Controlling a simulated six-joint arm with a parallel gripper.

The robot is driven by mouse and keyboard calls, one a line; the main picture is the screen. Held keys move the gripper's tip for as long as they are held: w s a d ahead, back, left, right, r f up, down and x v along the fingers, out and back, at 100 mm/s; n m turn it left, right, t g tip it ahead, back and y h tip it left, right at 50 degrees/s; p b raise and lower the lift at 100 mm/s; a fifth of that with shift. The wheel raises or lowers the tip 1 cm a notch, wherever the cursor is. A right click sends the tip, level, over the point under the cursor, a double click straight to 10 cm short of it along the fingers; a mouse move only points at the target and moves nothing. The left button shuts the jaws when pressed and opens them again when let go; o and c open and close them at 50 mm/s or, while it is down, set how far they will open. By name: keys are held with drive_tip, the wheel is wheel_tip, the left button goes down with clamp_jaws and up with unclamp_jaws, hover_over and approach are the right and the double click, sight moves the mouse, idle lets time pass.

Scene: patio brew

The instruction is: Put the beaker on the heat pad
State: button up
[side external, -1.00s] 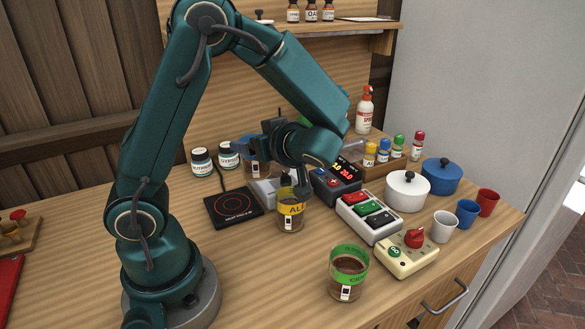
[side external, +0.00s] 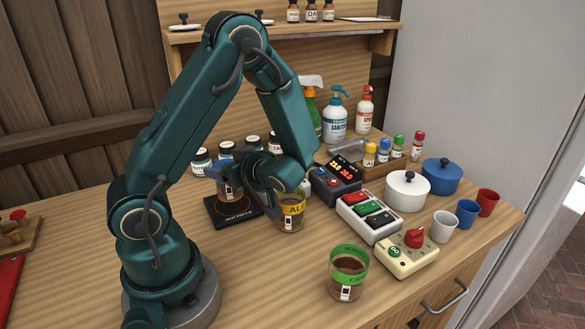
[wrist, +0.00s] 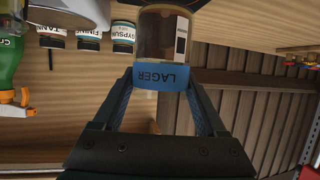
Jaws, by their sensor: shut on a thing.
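My gripper (side external: 227,172) is shut on a beaker (side external: 231,190) of brown liquid. In the wrist view the fingers of my gripper (wrist: 163,88) lie on both sides of this beaker (wrist: 163,35), at its blue band reading LAGER. The black heat pad (side external: 213,213) lies on the bench under the beaker in the side view. The beaker looks upright, with its base over or on the pad; I cannot tell whether it touches. My wrist hides part of the pad's right side.
A beaker with a yellow band (side external: 291,216) stands close to the right of the pad. A green-banded beaker (side external: 348,272) stands nearer the front. A digital controller (side external: 335,178) and a switch box (side external: 368,217) are further right. Small jars (side external: 201,160) stand behind the pad.

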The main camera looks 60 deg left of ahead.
drive_tip(key=shift+f, duration=1.1)
drive_tip(key=shift+f, duration=0.1)
drive_tip(key=o, duration=1.5)
drive_tip(key=shift+o, duration=0.2)
